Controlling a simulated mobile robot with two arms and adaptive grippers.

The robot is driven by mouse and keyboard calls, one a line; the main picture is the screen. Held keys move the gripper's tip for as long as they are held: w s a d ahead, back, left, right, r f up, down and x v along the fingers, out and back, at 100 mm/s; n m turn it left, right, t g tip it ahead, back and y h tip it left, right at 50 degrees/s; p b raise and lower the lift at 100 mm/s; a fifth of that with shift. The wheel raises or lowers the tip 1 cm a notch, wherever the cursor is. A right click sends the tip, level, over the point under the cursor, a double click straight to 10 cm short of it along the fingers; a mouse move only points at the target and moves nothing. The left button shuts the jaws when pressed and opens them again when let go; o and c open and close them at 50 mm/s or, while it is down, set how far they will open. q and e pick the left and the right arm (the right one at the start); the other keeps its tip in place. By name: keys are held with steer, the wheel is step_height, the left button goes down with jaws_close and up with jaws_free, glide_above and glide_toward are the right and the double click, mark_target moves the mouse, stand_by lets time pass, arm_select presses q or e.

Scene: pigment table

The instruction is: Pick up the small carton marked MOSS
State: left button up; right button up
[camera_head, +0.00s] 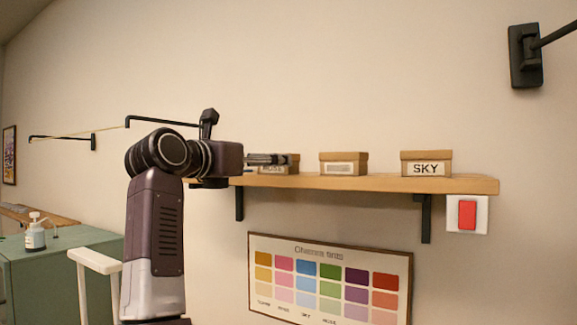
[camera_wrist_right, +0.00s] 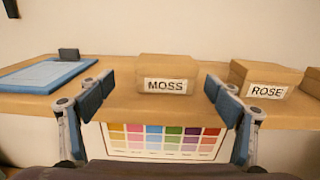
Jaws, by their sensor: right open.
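The MOSS carton (camera_wrist_right: 167,74) is a small brown box with a pale label, standing upright on the wooden shelf. In the right wrist view it sits between and beyond the two fingers of my right gripper (camera_wrist_right: 160,87), which is open and empty. In the head view my right gripper (camera_head: 267,158) reaches to the shelf and partly covers the leftmost visible carton (camera_head: 291,167). That carton's label is blurred, but its place in the row fits MOSS. My left gripper is out of view.
The ROSE carton (camera_wrist_right: 266,80) stands close on the right of MOSS. The SKY carton (camera_head: 426,158) is further right on the shelf (camera_head: 390,182). A blue-framed board (camera_wrist_right: 45,76) lies left of MOSS. A colour chart (camera_head: 330,275) hangs below.

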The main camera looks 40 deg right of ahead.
mark_target(295, 169)
steer(key=shift+d+r, duration=0.2)
steer(key=shift+d, duration=0.2)
steer(key=shift+d+r+p, duration=0.3)
steer(key=shift+r+p, duration=0.05)
steer(key=shift+p, duration=0.4)
steer(key=shift+w+d+r+p, duration=0.1)
steer(key=shift+d+r+p, duration=0.05)
steer(key=shift+d+p, duration=0.35)
steer(key=shift+d+r+p, duration=0.15)
steer(key=shift+d+p, duration=0.2)
steer(key=shift+d, duration=0.1)
steer(key=x, duration=0.1)
steer(key=p+x, duration=0.1)
steer(key=shift+d+f, duration=0.25)
steer(key=shift+d, duration=0.15)
steer(key=shift+w+d+f, duration=0.1)
steer(key=shift+d+f, duration=0.05)
steer(key=shift+d, duration=0.15)
steer(key=shift+a, duration=0.25)
steer(key=shift+c, duration=0.4)
steer(key=c, duration=0.5)
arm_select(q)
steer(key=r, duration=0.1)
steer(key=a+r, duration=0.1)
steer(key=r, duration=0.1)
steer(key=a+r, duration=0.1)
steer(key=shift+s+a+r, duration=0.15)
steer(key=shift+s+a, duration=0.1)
arm_select(e)
steer(key=c, duration=0.7)
